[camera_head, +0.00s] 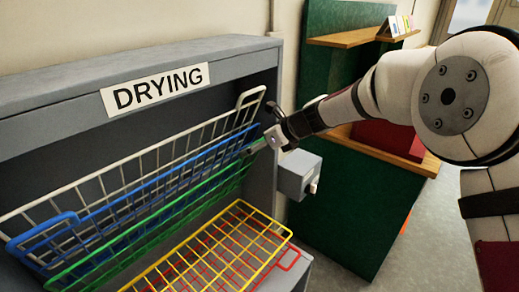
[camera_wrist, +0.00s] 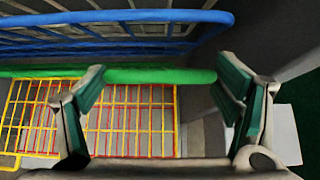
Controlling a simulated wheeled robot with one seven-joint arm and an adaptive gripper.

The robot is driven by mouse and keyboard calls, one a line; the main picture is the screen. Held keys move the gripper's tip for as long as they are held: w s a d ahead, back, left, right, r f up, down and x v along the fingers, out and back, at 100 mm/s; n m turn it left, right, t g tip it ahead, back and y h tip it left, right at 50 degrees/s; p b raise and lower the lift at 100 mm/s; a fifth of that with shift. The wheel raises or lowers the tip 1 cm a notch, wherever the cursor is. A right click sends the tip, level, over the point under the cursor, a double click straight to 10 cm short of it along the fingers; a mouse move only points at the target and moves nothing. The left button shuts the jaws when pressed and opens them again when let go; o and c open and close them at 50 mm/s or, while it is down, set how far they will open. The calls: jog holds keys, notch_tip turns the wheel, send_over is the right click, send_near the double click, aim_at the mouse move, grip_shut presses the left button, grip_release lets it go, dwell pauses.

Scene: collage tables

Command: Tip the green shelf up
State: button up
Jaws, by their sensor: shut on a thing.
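The green shelf (camera_head: 150,218) is a wire rack in the grey drying unit, sloping upward below the blue and white racks. In the wrist view its thick green front bar (camera_wrist: 150,76) runs across between my fingers, which stand well apart. My gripper (camera_head: 262,144) is at the right end of this bar and shut on it; it also shows in the wrist view (camera_wrist: 165,80). The exact contact on the fingertips is partly hidden.
A blue rack (camera_head: 70,220) and a white rack (camera_head: 110,178) are tilted up just above. Yellow (camera_head: 205,240) and red (camera_head: 287,262) racks lie lower down. A grey box (camera_head: 298,175) juts from the unit's right side. A green cabinet (camera_head: 350,205) stands behind my arm.

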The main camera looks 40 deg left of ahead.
jog(key=shift+w+r, duration=0.3)
jog(key=shift+w, duration=0.1)
jog(key=o, duration=1.4)
jog(key=shift+s, duration=0.1)
jog(key=v, duration=1.1)
jog(key=shift+d+r, duration=0.3)
jog(key=shift+d, duration=0.05)
